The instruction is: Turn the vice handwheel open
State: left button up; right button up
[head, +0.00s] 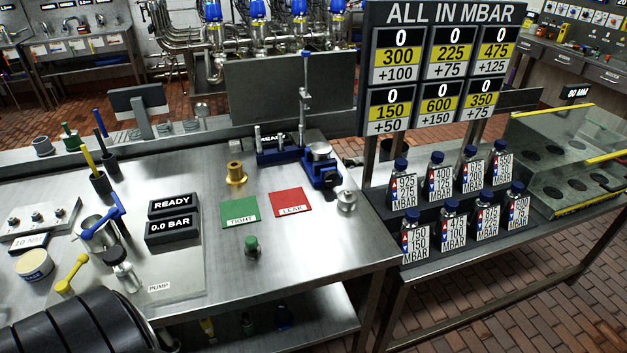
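A blue vice (325,176) stands at the right end of the steel bench, with a tall silver post rising behind its left part. A round silver part (318,150) sits on top of the vice's front end. A silver round knob-like part (347,201) is just in front of the vice, near the bench's right edge. I cannot tell which of these is the handwheel, or how far the jaws are apart. Neither gripper is in view; only a black part of my arm shows at the bottom left.
A brass fitting (236,173), green TIGHT card (239,212), red LEAK card (290,202) and dark green-topped part (252,246) lie left of the vice. A READY display (173,205) and pump panel are further left. Labelled bottles (437,172) stand right. The bench's front middle is clear.

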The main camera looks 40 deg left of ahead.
aim_at(331, 178)
jog(key=i+l+u, duration=0.1)
jog(key=u, duration=0.35)
jog(key=i+l+u, duration=0.1)
jog(key=u, duration=0.4)
jog(key=i+l+u, duration=0.1)
jog(key=u, duration=0.35)
jog(key=l+u, duration=0.25)
jog(key=u, duration=0.2)
